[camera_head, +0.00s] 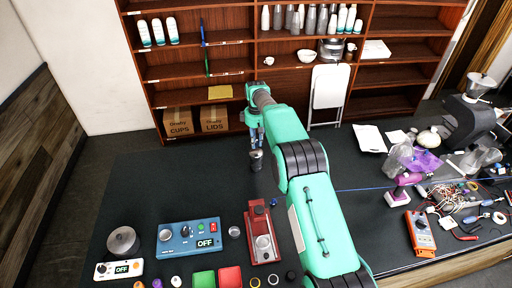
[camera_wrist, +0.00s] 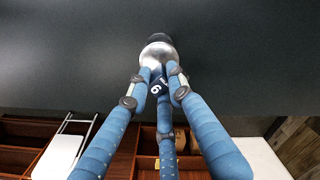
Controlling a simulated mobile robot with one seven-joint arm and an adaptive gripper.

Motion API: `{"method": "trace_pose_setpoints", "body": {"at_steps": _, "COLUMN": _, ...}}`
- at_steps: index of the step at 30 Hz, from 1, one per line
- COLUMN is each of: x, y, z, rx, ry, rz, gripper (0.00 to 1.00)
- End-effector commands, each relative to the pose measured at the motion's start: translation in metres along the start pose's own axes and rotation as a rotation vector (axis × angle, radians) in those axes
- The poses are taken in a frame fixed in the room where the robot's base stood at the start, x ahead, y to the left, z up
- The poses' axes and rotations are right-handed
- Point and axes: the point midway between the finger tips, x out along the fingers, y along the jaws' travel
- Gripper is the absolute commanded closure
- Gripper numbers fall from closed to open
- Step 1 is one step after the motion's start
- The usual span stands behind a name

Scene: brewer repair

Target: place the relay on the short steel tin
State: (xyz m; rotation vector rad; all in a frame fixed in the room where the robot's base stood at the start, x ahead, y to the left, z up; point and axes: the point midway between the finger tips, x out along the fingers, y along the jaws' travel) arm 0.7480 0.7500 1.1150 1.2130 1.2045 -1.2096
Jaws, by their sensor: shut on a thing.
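My gripper (camera_wrist: 160,85) is shut on the relay (camera_wrist: 156,88), a small dark blue block with a white mark like a 6. The fingers surround the relay and hide much of it. Directly beyond the fingertips is a small steel tin (camera_wrist: 157,53) with a shiny top and dark side. In the head view my gripper (camera_head: 256,143) is low over the far part of the black table, and the tin (camera_head: 256,163) stands upright just below it. I cannot tell whether the relay touches the tin.
The black table (camera_head: 160,190) is clear around the tin. Nearer are a blue OFF box (camera_head: 189,237), a red device (camera_head: 261,232), a small metal cup (camera_head: 234,232) and a round steel pot (camera_head: 123,241). Tools and wires (camera_head: 462,205) crowd the right. Shelves (camera_head: 200,70) stand behind.

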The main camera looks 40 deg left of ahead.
Motion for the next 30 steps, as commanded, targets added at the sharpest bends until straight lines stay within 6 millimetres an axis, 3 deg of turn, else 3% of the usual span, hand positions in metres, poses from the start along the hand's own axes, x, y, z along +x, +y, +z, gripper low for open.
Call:
{"method": "trace_pose_setpoints", "body": {"at_steps": 8, "x": 0.003, "y": 0.000, "z": 0.000, "rx": 0.000, "ry": -0.001, "rz": -0.001, "gripper": 1.00}}
{"method": "trace_pose_setpoints", "body": {"at_steps": 18, "x": 0.032, "y": 0.000, "z": 0.000, "rx": 0.000, "ry": 0.000, "rz": 0.000, "gripper": 1.00}}
{"method": "trace_pose_setpoints", "body": {"at_steps": 30, "x": 0.036, "y": 0.000, "z": 0.000, "rx": 0.000, "ry": 0.000, "rz": 0.000, "gripper": 1.00}}
